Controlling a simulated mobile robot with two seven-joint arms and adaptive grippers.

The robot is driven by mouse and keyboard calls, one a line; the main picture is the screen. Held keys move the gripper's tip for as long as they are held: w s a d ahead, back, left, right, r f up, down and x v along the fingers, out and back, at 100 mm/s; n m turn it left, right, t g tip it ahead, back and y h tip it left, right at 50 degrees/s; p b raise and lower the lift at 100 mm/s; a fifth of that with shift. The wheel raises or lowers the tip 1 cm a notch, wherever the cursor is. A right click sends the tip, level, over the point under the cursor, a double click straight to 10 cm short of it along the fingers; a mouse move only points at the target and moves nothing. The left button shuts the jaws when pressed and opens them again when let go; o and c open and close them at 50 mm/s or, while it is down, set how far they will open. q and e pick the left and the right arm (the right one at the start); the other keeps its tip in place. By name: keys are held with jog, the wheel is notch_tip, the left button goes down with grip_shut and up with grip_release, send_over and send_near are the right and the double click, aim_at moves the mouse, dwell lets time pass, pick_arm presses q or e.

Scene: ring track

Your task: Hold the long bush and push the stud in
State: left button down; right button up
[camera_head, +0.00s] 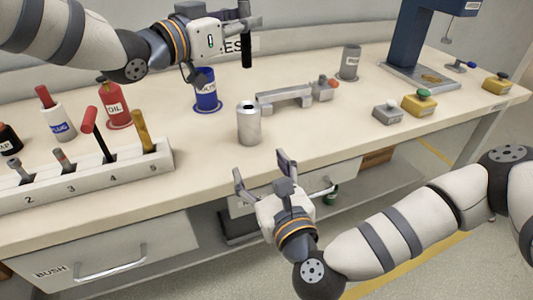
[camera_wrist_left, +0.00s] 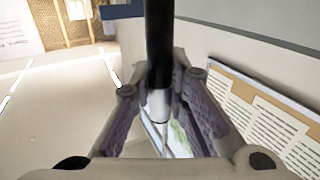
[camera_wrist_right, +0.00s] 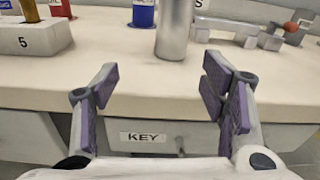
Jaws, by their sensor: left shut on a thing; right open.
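My left gripper (camera_head: 246,22) is raised over the back of the bench and shut on a black rod (camera_head: 247,50), held upright. In the left wrist view the black rod (camera_wrist_left: 159,45) runs between the fingers and has a pale end. I cannot tell whether it is the long bush. My right gripper (camera_head: 262,168) is open and empty in front of the bench edge, below a silver cylinder (camera_head: 249,124) with a dark top opening. The silver cylinder also shows beyond the fingers in the right wrist view (camera_wrist_right: 172,30). I cannot identify a stud.
A numbered rack (camera_head: 95,180) holds several tools at the left. A grey fixture (camera_head: 285,97) lies behind the silver cylinder, near a blue cup (camera_head: 206,90). A blue press (camera_head: 420,45) and buttons (camera_head: 419,103) stand at the right. The bench's front middle is clear.

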aim_at(252, 129)
jog(key=shift+m+t+h, duration=0.4)
jog(key=shift+m, duration=0.5)
jog(key=x, duration=0.4)
jog(key=r+x, duration=0.1)
jog(key=x, duration=0.3)
jog(key=d+x, duration=0.1)
jog(key=x, duration=0.4)
jog(key=shift+w+r, duration=0.1)
jog(key=shift+r, duration=0.3)
jog(key=c, duration=1.4)
